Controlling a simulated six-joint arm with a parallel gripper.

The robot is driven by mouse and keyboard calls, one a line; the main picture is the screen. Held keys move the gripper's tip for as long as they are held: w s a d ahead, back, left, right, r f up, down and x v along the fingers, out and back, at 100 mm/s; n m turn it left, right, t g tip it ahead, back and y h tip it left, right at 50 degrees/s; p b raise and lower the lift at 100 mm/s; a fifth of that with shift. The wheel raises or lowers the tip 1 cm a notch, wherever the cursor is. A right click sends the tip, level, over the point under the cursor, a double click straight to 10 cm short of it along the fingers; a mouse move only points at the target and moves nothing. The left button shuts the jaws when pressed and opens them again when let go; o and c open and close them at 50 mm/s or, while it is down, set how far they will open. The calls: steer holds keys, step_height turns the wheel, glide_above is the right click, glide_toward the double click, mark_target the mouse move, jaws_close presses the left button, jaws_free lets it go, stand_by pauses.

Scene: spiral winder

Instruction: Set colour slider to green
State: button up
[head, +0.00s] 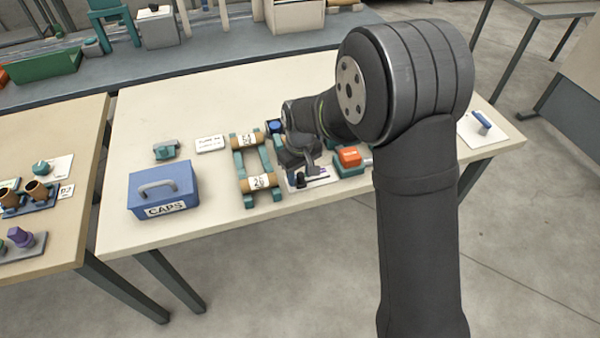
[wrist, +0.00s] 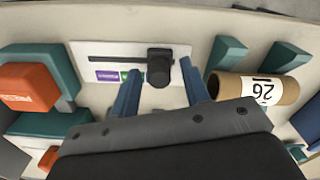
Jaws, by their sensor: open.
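The colour slider is a white plate (wrist: 85,48) with a dark slot and a black knob (wrist: 158,68) at the slot's right end in the wrist view. A purple label (wrist: 107,76) and a partly covered green label (wrist: 128,75) lie beside the slot, left of the knob. My gripper (wrist: 161,72) is open, with one blue finger on each side of the knob. I cannot tell whether either finger touches it. In the head view my gripper (head: 305,164) is low over the slider plate (head: 321,181) and hides part of it.
An orange block on a teal base (head: 349,157) stands close to the right of the slider. A teal rack (head: 247,188) with tan rollers stands close to the left. A blue CAPS box (head: 163,190) stands farther left. The table's front edge is near.

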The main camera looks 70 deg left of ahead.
jaws_close()
steer(key=shift+w, duration=1.85)
jaws_free()
step_height(320, 180, up, 18)
steer(key=shift+f, duration=0.2)
steer(key=shift+f, duration=0.1)
